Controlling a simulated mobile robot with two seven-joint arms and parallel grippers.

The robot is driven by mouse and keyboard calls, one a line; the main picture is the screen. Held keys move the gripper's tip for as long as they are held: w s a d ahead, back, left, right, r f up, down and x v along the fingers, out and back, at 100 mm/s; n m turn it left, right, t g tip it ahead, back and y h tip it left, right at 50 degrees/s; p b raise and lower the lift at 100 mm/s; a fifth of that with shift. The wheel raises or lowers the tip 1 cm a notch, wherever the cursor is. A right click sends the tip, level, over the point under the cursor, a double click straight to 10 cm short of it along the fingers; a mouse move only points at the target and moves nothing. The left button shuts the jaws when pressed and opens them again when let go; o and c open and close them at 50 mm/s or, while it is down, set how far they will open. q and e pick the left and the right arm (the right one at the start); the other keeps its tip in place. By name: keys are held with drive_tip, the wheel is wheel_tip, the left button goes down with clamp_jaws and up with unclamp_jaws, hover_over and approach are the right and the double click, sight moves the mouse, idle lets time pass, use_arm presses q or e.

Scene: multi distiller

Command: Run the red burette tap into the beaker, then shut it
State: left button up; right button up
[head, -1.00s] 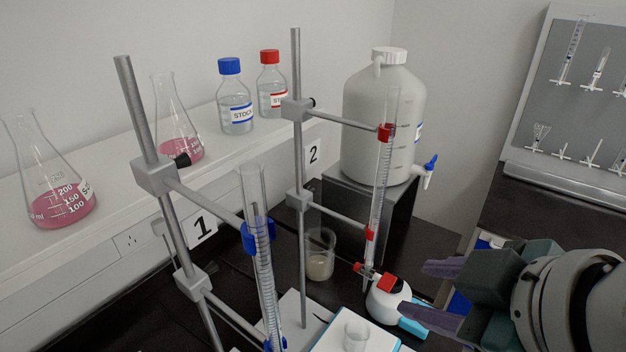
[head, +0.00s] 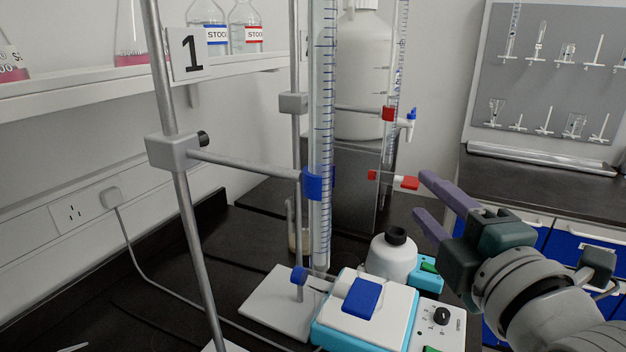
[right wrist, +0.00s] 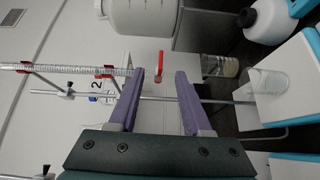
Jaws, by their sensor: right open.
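The red burette (head: 395,75) stands upright in the back, held by a red clamp (head: 388,114). Its tap with a red handle (head: 408,183) points right, toward my right gripper. My right gripper (head: 420,195) is open and empty, its purple fingertips just right of the handle. In the right wrist view, the red handle (right wrist: 159,63) shows ahead of the gap between the open fingers (right wrist: 160,75); I see no grip on it. A clear beaker (right wrist: 268,80) stands on a white plate in that view. In the head view I cannot make it out. My left gripper is not in view.
The blue burette (head: 322,110) with its blue tap handle (head: 362,298) stands in front. A white and cyan stirrer (head: 415,300) lies below it. A white bottle (head: 392,257) and a beaker of cloudy liquid (right wrist: 220,68) stand near. A large carboy (head: 360,80) is behind.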

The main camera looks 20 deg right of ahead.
sight(415, 189)
drive_tip(key=x, duration=0.6)
drive_tip(key=shift+w, duration=0.1)
clamp_jaws()
idle(0.4)
